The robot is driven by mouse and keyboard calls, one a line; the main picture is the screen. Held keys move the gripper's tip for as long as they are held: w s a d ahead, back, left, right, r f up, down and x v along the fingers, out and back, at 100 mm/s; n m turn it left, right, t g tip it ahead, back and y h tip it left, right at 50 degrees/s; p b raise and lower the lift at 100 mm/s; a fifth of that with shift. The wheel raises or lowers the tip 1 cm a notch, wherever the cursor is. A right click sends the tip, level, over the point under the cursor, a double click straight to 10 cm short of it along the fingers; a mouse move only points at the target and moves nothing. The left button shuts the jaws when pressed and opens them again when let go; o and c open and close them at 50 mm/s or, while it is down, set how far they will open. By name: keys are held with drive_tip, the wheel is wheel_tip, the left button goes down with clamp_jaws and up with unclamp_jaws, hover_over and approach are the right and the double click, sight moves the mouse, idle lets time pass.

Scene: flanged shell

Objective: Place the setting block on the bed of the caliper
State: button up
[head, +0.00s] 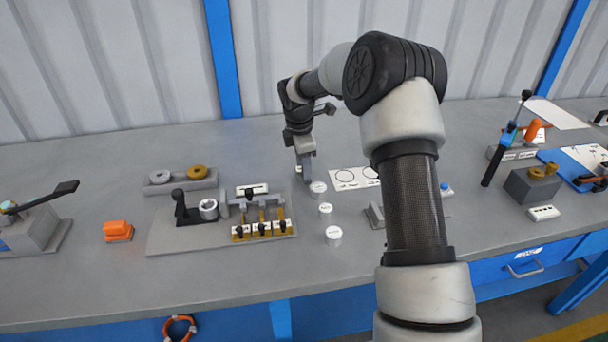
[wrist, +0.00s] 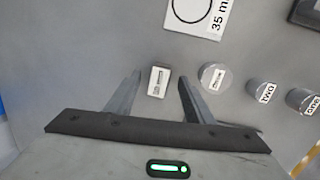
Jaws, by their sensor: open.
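A small pale block with a printed label (wrist: 158,81), which looks like the setting block, lies on the bench in the wrist view. My gripper (wrist: 159,77) is open, and the block shows between its two fingertips with gaps on both sides. In the head view my gripper (head: 306,172) points down at the bench behind the row of cylinders, and the block is not clearly visible there. I cannot tell for certain which thing is the caliper; a grey fixture (head: 374,216) is partly hidden by my arm.
Close right of the block is a labelled metal cylinder (wrist: 214,77), with cylinders "two" (wrist: 262,92) and "one" (wrist: 301,101) beyond. A white card with circles (wrist: 197,14) lies nearby. A plate with levers and yellow parts (head: 220,232) stands left in the head view.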

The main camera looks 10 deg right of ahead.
clamp_jaws()
wheel_tip(320, 180, up, 9)
drive_tip(key=p, duration=0.2)
drive_tip(key=s+d+g, duration=0.2)
drive_tip(key=s+d, duration=1.7)
drive_tip(key=f, duration=0.3)
drive_tip(key=shift+s+a+f+m, duration=0.1)
drive_tip(key=shift+a+f+m, duration=0.2)
drive_tip(key=shift+m, duration=0.1)
drive_tip(key=shift+f+b, duration=0.4)
drive_tip(key=shift+f, duration=1.8)
